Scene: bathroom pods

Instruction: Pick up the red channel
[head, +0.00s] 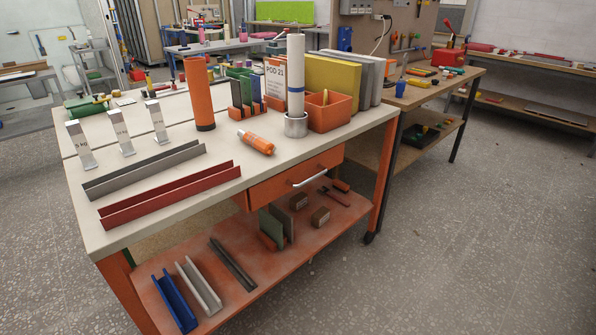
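The red channel (170,196) is a long, dark red open profile lying on the pale top of the workbench (240,160). It lies near the front left edge, slanting up to the right, with its open side up. A grey channel (145,171) of similar shape lies just behind it, roughly parallel and apart from it. Nothing rests on the red channel. My gripper does not show in the head view.
Metal stands (121,132) are behind the channels. An orange cylinder (198,95), an orange tube (256,142) and an orange bin (328,112) stand or lie further right. The lower shelf (315,240) holds blue, white and dark channels. The floor at right is clear.

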